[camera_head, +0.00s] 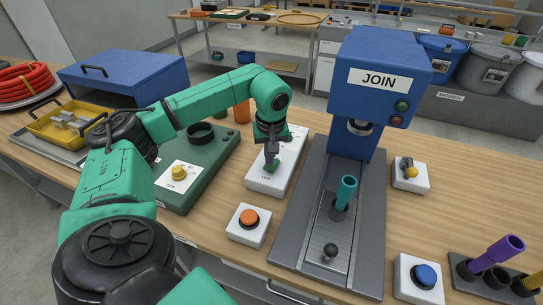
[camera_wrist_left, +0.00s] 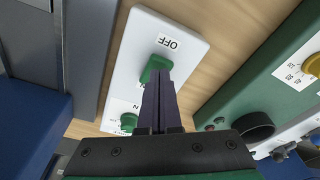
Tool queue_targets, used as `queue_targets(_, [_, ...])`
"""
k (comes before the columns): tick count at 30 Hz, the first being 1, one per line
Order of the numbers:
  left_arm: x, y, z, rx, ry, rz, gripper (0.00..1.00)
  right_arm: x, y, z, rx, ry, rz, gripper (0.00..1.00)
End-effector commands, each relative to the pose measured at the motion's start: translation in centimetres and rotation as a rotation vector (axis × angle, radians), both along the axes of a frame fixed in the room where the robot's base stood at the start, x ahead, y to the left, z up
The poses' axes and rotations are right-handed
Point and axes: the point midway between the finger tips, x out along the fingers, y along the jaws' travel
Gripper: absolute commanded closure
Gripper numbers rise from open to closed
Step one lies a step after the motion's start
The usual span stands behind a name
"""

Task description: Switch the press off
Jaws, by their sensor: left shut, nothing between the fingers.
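The blue press (camera_head: 377,75) marked JOIN stands right of centre, with a green and a red round fitting on its front. A teal tube (camera_head: 346,190) stands upright on its bed. Left of it lies a white switch box (camera_head: 293,150). A green switch handle (camera_wrist_left: 156,66) sits beside the OFF label; a second green part (camera_wrist_left: 129,121) is farther along the box. My left gripper (camera_head: 271,158) is shut and empty, its tips at the green handle. The fingers hide part of it, and I cannot tell whether they touch it. My right gripper is not in view.
A green unit with a yellow knob (camera_head: 178,173) stands left of the switch box. An orange button box (camera_head: 249,225) is in front, a blue button box (camera_head: 420,279) at front right. A small toggle box (camera_head: 410,174) and a tube rack (camera_head: 487,283) are right.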

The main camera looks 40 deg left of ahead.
Motion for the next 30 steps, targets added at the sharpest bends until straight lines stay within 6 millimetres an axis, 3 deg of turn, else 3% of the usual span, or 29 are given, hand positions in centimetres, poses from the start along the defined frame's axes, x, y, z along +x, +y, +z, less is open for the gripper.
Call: queue_targets(30, [0.0,0.0,-0.9,0.0,-0.001,0.0,1.0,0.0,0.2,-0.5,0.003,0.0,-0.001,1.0])
